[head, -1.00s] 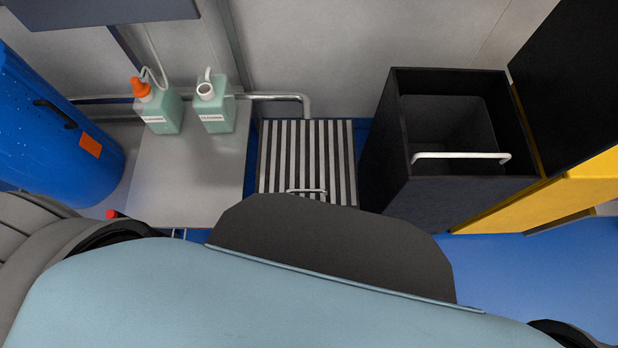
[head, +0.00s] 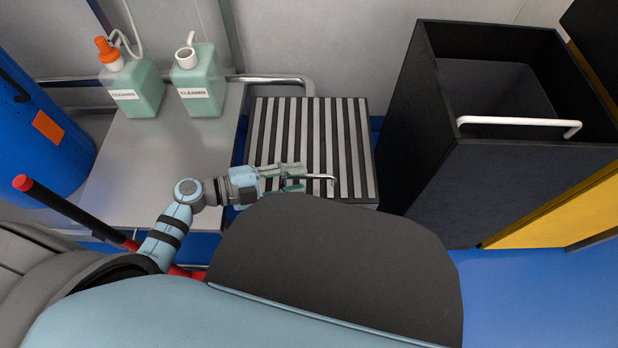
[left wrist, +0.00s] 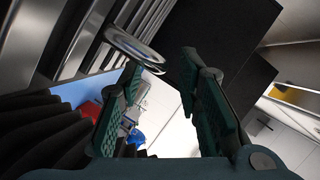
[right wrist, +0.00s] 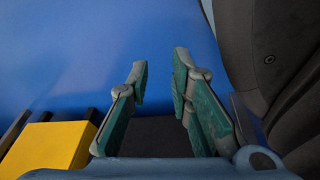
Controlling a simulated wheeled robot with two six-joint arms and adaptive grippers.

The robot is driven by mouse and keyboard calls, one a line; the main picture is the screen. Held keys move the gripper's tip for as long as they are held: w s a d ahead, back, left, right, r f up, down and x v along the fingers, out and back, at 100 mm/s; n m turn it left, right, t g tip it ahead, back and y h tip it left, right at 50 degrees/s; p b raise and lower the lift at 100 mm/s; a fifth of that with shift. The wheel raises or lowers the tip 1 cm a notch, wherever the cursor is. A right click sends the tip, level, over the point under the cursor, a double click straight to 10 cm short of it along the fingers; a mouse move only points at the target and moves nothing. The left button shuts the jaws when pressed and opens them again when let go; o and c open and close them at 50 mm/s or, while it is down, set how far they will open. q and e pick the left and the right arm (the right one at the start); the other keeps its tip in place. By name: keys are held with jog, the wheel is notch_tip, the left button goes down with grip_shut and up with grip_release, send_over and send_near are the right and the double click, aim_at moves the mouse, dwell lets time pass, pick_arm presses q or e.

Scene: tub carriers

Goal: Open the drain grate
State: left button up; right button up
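The drain grate (head: 310,135) is a square of dark and light stripes lying flat between the grey bench and the black bin. Its metal handle (head: 322,178) is at the near edge, partly hidden by my left gripper and body. My left gripper (head: 302,177) is open at the handle, coming from the left. In the left wrist view the handle (left wrist: 134,46) shows as a curved bar just beyond the open fingers (left wrist: 160,60), nearer the left finger; I see no grip on it. My right gripper (right wrist: 162,70) is open and empty above the blue floor.
A grey bench (head: 165,165) with two green cleaner bottles (head: 202,85) stands left of the grate. A black bin (head: 440,170) with a white handle stands right. A blue drum (head: 35,150) and a red-tipped bar (head: 75,212) are at the left.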

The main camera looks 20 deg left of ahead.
aim_at(302, 178)
pick_arm(q)
jog(key=x, duration=0.4)
jog(key=shift+d+b, duration=0.1)
jog(key=shift+b, duration=0.25)
grip_shut()
